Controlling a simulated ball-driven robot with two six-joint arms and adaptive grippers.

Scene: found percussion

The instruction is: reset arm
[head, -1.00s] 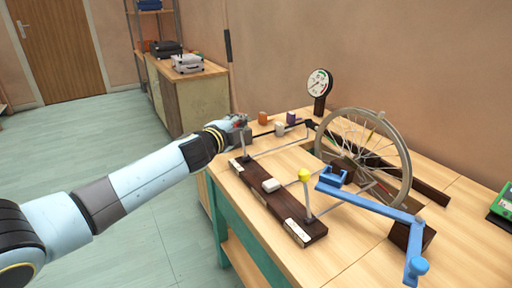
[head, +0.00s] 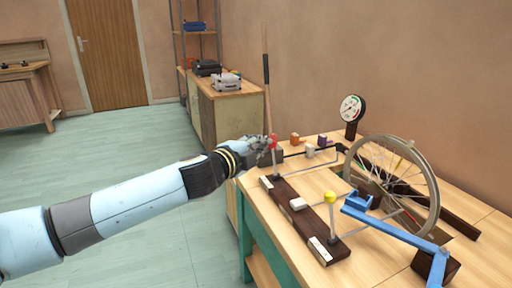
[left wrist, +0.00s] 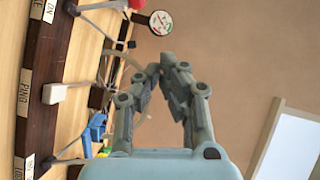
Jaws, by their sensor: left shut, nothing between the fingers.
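My left gripper (head: 262,150) is at the far left corner of the workbench (head: 300,186), beside a lever with a red knob (head: 273,140). In the left wrist view its fingers (left wrist: 160,72) come together at the tips with nothing between them. The red knob also shows at the top edge of that view (left wrist: 137,4), apart from the fingers. A dark wooden base (head: 290,203) carries this lever, a yellow-knobbed lever (head: 330,198) and a white block (head: 298,203). My right gripper is not in view.
A spoked wheel (head: 432,190), a blue crank arm (head: 395,228) and a round dial gauge (head: 351,108) stand on the bench. Small coloured blocks (head: 309,151) lie near the wall. A cabinet (head: 230,118) stands behind. The floor at left (head: 110,150) is open.

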